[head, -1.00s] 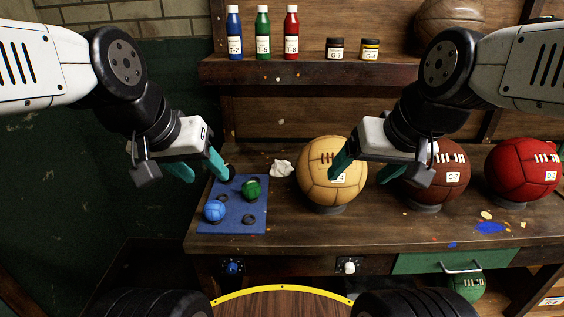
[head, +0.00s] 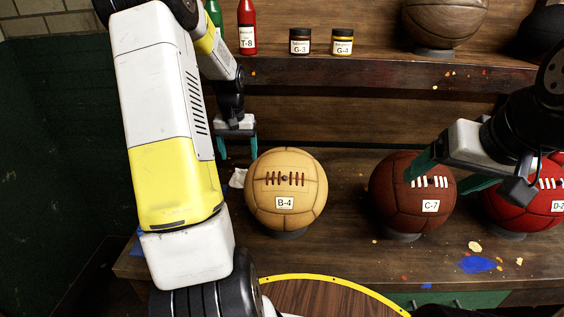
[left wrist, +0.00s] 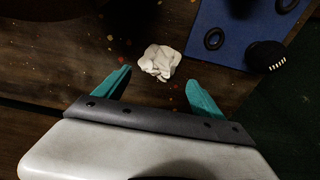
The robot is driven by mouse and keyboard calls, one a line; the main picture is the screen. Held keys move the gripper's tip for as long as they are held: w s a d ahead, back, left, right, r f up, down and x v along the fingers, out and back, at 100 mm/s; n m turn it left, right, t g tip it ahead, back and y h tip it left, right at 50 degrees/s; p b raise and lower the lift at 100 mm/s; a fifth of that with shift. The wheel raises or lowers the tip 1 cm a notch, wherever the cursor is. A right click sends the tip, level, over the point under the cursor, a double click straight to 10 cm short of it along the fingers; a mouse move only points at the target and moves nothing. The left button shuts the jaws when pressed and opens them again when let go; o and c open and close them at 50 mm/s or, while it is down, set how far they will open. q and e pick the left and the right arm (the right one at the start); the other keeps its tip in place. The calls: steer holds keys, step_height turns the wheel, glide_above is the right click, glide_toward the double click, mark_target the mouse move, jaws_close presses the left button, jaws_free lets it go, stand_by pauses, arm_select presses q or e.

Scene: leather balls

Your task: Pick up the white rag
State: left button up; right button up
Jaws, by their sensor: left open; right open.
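The white rag (left wrist: 160,61) is a small crumpled piece lying on the wooden bench. My left gripper (head: 238,148) reaches down at the back of the bench near the rag. In the left wrist view my left gripper (left wrist: 158,92) is open, with the rag just beyond its teal fingertips, roughly centred between them and not held. My right gripper (head: 442,172) is open and empty, in front of the brown and red balls.
The tan ball (head: 286,190) stands close right of the rag. The brown ball (head: 403,205) and red ball (head: 520,208) stand further right. A blue mat (left wrist: 236,22) with rings and a dark ball lies beside the rag. A shelf (head: 370,72) with bottles and jars is above.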

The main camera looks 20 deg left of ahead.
mark_target(241, 169)
arm_select(q)
steer(key=shift+w+f, duration=0.55)
steer(key=shift+f, duration=0.3)
steer(key=f, duration=0.7)
steer(key=shift+w+a, duration=0.3)
steer(key=shift+w, duration=0.1)
steer(key=c, duration=1.5)
